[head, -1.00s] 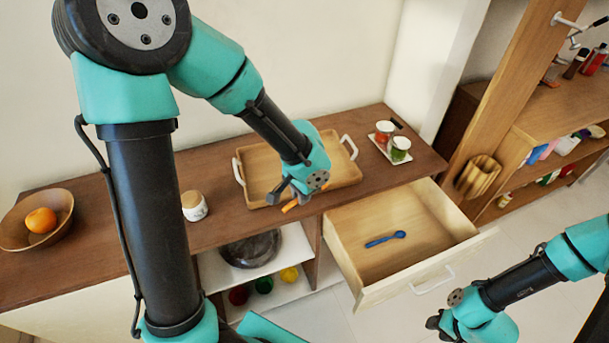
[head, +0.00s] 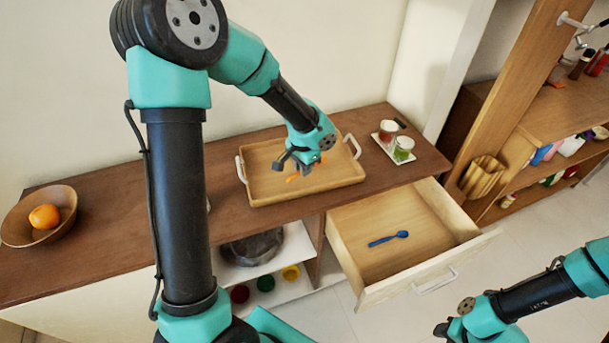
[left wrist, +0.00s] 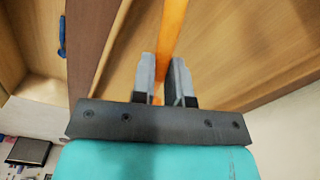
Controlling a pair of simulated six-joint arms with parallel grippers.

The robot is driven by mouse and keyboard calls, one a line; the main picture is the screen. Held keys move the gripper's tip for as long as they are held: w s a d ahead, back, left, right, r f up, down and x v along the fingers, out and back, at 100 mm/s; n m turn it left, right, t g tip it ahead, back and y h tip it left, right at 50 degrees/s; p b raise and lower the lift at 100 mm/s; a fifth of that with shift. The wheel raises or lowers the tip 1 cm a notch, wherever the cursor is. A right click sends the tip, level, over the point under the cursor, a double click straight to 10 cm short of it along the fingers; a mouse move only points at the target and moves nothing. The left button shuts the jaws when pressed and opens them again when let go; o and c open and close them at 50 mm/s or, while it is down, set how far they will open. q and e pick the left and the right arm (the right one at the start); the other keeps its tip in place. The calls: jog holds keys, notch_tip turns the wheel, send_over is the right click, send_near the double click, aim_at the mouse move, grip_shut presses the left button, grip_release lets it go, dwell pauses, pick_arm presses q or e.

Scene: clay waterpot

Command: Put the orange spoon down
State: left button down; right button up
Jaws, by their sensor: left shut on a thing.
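The orange spoon (head: 293,178) is held in my left gripper (head: 297,168), over the wooden tray (head: 335,182) on the brown counter. In the left wrist view, the spoon's orange handle (left wrist: 173,28) stands between the two grey fingers of my left gripper (left wrist: 166,75), which are shut on it. The rest of the spoon is mostly hidden by the gripper in the head view. I cannot tell whether the spoon touches the tray. My right gripper (head: 445,328) is at the lower right, low in front of the drawer; its jaw state is unclear.
An open drawer (head: 345,245) holds a blue spoon (head: 388,239). A small white tray (head: 381,143) with two cups (head: 402,148) stands right of the wooden tray. A wooden bowl (head: 65,205) with an orange (head: 44,216) is at the far left. The counter between is mostly clear.

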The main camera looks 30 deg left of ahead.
aim_at(303, 182)
pick_arm(q)
jog(key=shift+f, duration=1.7)
jog(key=shift+f, duration=0.15)
jog(key=c, duration=1.1)
grip_release()
notch_tip(303, 182, up, 12)
jog(key=shift+r, duration=0.15)
